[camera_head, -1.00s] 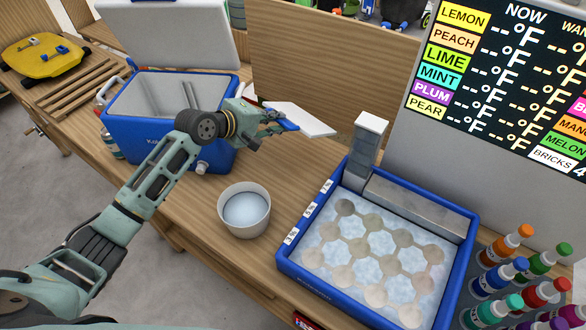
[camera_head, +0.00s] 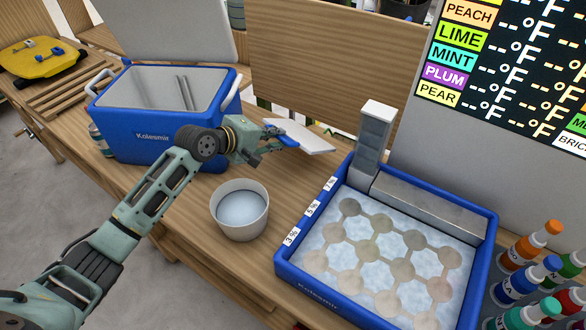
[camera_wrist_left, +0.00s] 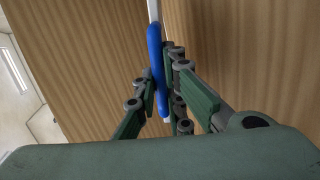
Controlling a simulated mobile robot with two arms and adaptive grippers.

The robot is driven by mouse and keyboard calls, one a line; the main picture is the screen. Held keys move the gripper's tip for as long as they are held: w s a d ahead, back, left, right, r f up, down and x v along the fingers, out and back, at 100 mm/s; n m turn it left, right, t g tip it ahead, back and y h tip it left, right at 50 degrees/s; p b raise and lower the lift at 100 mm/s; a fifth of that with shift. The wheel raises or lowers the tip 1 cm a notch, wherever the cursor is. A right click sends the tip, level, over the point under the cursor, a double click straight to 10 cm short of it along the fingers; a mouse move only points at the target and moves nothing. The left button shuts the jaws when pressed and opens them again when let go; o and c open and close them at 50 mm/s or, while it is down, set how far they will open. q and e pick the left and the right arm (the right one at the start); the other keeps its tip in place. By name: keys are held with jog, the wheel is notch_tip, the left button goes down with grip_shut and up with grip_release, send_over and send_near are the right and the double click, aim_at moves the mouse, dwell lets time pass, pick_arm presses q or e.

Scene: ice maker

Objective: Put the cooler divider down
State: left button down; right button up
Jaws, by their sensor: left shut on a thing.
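The cooler divider (camera_head: 305,137) is a flat white panel with a blue edge. My left gripper (camera_head: 281,137) is shut on its blue edge and holds it over the wooden bench, right of the cooler. In the left wrist view the fingers (camera_wrist_left: 160,95) pinch the blue edge (camera_wrist_left: 155,60), and the panel shows nearly edge-on. I cannot tell whether the divider touches the bench. The blue cooler (camera_head: 150,138) stands open with its lid up, and slots show on its inner wall. My right gripper is not in view.
A white bowl (camera_head: 240,213) stands on the bench (camera_head: 195,208) in front of the divider. A blue ice tray machine (camera_head: 300,274) stands to the right. Several coloured bottles (camera_head: 535,240) are at far right. A wooden panel (camera_head: 330,62) rises behind.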

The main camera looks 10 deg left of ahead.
pick_arm(q)
jog(key=shift+f+b, duration=2.05)
jog(key=shift+f, duration=1)
jog(key=c, duration=2)
grip_release()
